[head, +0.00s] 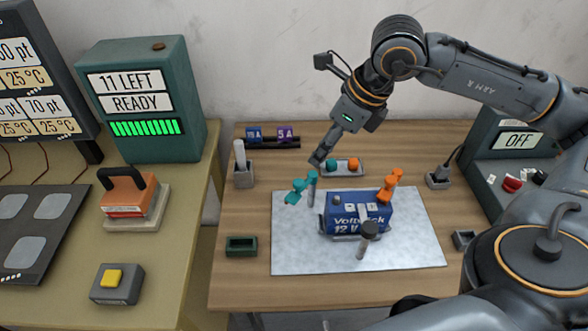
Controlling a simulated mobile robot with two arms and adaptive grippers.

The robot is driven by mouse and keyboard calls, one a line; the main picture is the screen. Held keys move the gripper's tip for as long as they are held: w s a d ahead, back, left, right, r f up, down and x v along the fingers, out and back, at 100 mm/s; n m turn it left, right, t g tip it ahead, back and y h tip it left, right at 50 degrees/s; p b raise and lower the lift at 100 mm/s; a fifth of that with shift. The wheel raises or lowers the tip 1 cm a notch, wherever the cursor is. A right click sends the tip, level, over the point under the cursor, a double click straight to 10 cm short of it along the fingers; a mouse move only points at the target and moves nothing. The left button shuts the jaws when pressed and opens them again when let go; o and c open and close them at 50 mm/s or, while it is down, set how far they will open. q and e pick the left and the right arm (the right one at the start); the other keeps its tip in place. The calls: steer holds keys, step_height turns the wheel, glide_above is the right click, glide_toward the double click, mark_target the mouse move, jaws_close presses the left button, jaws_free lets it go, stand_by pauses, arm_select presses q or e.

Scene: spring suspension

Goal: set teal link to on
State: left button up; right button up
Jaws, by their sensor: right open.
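A teal link (295,193) stands at the left side of the blue 12 V battery (345,222), on the grey mat. It looks like a clamp with a teal upper piece above a grey post; whether it touches the battery terminal I cannot tell. My right gripper (318,159) comes down from the upper right. It is open and empty, in the air above and a little right of the teal link, near the small tray. A matching orange link (390,186) is at the battery's right side. My left gripper is not in view.
A small tray (357,174) holds a teal and an orange piece behind the battery. A grey holder (243,178) and green box (241,246) are at left. An OFF-display unit (518,141) is at right.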

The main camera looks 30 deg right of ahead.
mark_target(299, 182)
steer(key=p+x, duration=0.2)
steer(key=x, duration=0.9)
steer(key=shift+w+f, duration=0.1)
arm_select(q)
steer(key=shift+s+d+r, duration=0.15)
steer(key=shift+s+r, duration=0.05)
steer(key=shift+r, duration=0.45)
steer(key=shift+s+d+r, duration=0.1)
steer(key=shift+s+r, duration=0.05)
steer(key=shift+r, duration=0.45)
arm_select(e)
steer(key=shift+w+f, duration=0.2)
steer(key=shift+f, duration=0.5)
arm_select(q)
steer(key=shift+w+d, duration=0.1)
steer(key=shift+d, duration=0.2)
arm_select(e)
jaws_close()
